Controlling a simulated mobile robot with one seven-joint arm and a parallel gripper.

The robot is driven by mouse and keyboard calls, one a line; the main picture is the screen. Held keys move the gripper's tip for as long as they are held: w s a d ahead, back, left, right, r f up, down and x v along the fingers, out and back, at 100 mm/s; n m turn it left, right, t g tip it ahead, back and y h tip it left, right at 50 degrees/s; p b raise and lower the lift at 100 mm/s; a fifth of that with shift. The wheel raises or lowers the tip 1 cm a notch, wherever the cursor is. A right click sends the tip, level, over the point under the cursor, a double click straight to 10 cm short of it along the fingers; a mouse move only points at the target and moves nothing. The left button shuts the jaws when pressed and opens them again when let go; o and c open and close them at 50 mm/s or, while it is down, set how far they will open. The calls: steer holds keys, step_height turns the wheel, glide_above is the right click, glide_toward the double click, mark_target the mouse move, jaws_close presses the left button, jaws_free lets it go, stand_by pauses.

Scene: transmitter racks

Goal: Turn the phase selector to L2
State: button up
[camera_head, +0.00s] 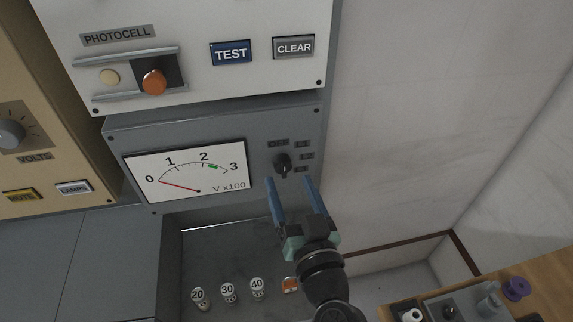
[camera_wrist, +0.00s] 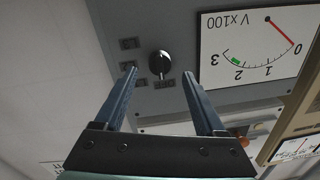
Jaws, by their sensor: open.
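The phase selector is a small black knob (camera_head: 283,165) on the grey meter panel, right of the dial. Small labels sit around it: OFF above, and several more to its right, too small to read surely.
The voltmeter (camera_head: 187,172) has its red needle near 0. Above is a white panel with TEST (camera_head: 231,53) and CLEAR (camera_head: 294,47) buttons. Below, several numbered white pieces (camera_head: 228,292) stand on a grey surface. A wooden bench (camera_head: 540,290) is at the lower right.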

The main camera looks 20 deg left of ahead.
mark_target(286, 173)
steer(key=shift+p+x, duration=0.35)
steer(key=shift+x, duration=1.3)
jaws_close()
